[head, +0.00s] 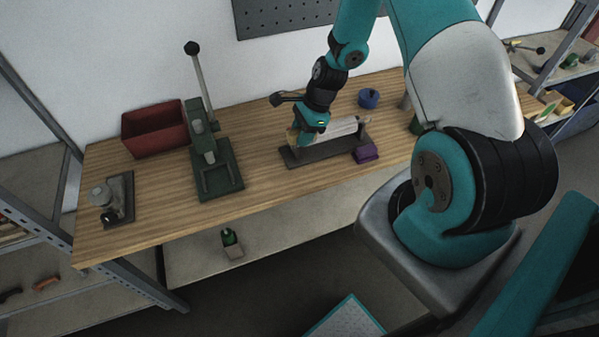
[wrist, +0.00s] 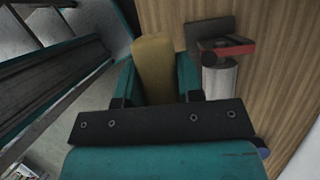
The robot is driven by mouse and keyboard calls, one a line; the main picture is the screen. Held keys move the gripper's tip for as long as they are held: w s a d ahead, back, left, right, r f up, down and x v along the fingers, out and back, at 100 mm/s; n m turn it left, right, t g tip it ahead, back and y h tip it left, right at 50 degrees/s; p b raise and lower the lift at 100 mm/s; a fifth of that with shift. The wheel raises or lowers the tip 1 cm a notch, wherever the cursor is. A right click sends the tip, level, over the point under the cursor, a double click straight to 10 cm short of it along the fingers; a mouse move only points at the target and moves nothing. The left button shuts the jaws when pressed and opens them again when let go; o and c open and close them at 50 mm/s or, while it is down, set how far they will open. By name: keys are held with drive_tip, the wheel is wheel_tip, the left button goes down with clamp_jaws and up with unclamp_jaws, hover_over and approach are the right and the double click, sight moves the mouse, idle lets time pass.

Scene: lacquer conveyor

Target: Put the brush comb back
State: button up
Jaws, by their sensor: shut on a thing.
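My gripper (head: 303,136) is over the workbench at the left end of a pale roller (head: 340,128) on a dark base (head: 299,158). In the wrist view its two teal fingers (wrist: 156,82) are shut on a tan, block-like piece (wrist: 153,58), apparently the brush comb. The piece sticks out beyond the fingertips. In the head view only a small tan part of it shows beside the gripper, and I cannot tell whether it touches the base. The pale roller also shows in the wrist view (wrist: 220,80), right of the fingers, below a red and black bracket (wrist: 228,47).
A purple block (head: 366,153) lies at the base's right end. A blue pot (head: 368,97) stands behind. A green lever press (head: 215,165) and a red bin (head: 154,128) stand to the left, with a grey device (head: 110,199) farther left. The wooden bench front (head: 260,200) is clear.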

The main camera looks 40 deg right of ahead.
sight(297, 178)
wheel_tip(297, 178, down, 16)
drive_tip(key=b, duration=1)
drive_tip(key=shift+r, duration=0.25)
drive_tip(key=shift+f, duration=0.15)
drive_tip(key=o, duration=0.9)
